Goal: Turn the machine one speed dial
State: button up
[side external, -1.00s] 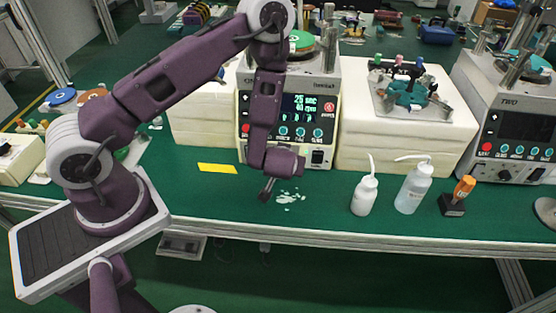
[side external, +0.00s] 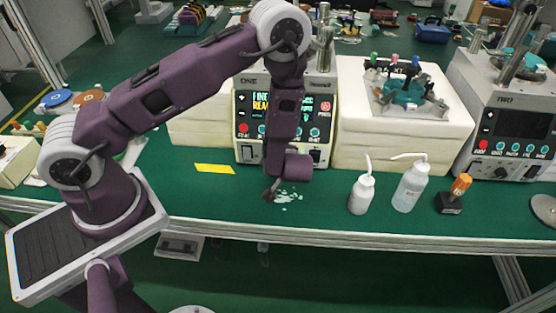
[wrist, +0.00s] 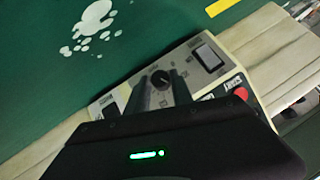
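Machine one (side external: 243,118) stands at the back of the green bench, with a lit text display (side external: 262,104) partly covered by my arm. Its speed dial is hidden behind my arm in the side view. In the wrist view the dial appears as a round black knob (wrist: 160,79) on the pale panel (wrist: 185,62). My gripper (side external: 271,192) hangs in front of the machine in the side view. In the wrist view its two dark fingers (wrist: 160,85) are apart, with the knob showing between their tips. I cannot tell whether they touch it.
A red button (wrist: 240,86) and a rocker switch (wrist: 207,57) flank the dial. White spill spots (side external: 287,197) and a yellow strip (side external: 215,169) lie on the bench. Two white bottles (side external: 362,194) (side external: 411,187) stand right of my gripper. Machine two (side external: 510,120) is far right.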

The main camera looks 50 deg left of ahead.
jog(key=o, duration=0.4)
jog(key=v, duration=0.7)
